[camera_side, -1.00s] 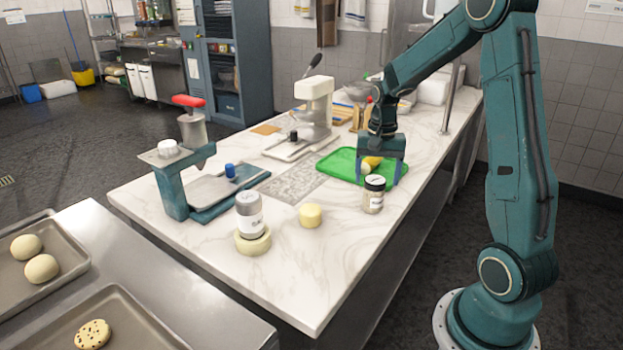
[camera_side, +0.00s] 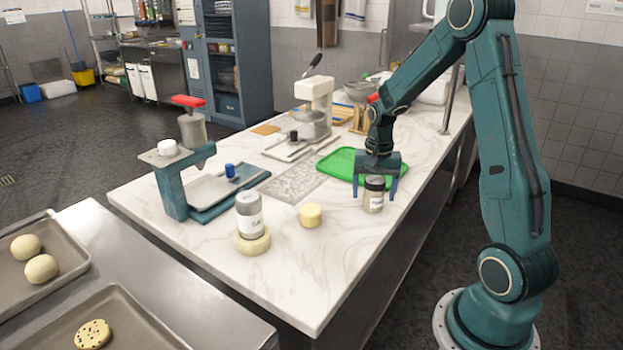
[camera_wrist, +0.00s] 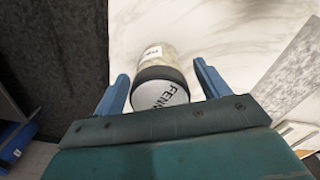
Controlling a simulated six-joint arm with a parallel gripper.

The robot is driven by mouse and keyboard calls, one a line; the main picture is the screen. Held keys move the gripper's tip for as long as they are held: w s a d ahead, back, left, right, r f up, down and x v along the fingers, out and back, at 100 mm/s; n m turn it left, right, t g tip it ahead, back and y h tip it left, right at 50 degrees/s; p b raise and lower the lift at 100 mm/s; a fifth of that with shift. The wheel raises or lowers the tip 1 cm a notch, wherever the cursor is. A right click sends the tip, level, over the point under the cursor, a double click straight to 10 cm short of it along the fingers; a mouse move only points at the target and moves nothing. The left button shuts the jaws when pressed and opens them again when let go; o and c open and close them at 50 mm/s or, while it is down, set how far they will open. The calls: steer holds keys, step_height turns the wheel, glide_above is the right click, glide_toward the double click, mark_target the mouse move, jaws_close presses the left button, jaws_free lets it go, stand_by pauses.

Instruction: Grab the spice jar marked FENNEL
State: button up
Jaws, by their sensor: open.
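The jar with the dark lid rim (camera_side: 373,196) stands upright on the marble counter, near its right edge. In the wrist view its white lid top (camera_wrist: 158,95) carries dark letters beginning "FENN", partly cut off. My gripper (camera_side: 375,193) is open, with its blue fingers on either side of the jar in the side view. In the wrist view the fingertips of my gripper (camera_wrist: 160,72) flank the jar with gaps, and the jar lies between them, not clamped.
A green tray (camera_side: 343,163) lies just behind my gripper. A teal press (camera_side: 180,180) and a white press (camera_side: 318,100) stand farther left and back. The front right counter is clear.

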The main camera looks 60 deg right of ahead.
steer(key=c, duration=1.1)
steer(key=shift+r, duration=0.1)
step_height(320, 180, up, 20)
steer(key=shift+f, duration=0.1)
stand_by(0.4)
